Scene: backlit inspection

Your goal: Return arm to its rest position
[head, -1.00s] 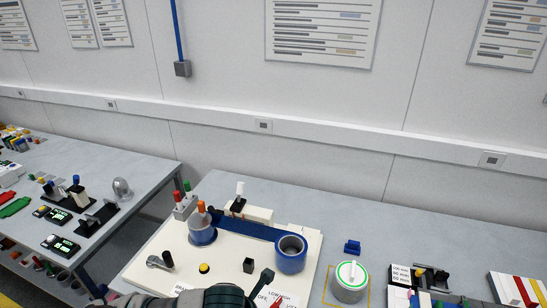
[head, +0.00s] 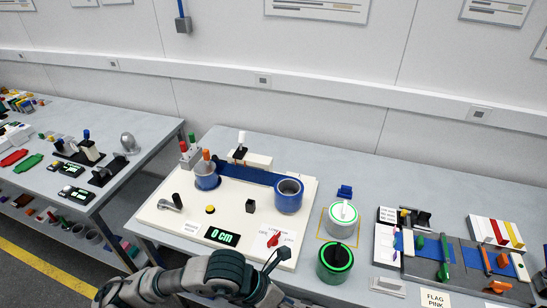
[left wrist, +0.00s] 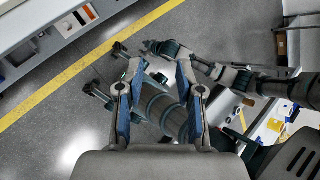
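My left arm (head: 205,275) comes in from the lower left in the head view and lies across the front edge of the table. A thin dark part at its end stands up just in front of the white panel (head: 160,222); I cannot tell whether it touches anything. In the left wrist view my left gripper (left wrist: 160,62) has its two fingers spread apart with nothing held between them. Behind the fingers are grey floor and dark robot parts that look like my own. My right gripper cannot be made out in either view.
The white panel carries a blue spool (head: 289,196), a red switch (head: 273,239) and a display (head: 221,236) reading 0 cm. A green-ringed canister (head: 335,262) stands right of my arm. A second table (head: 148,158) is at left. A yellow line (left wrist: 80,68) crosses the floor.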

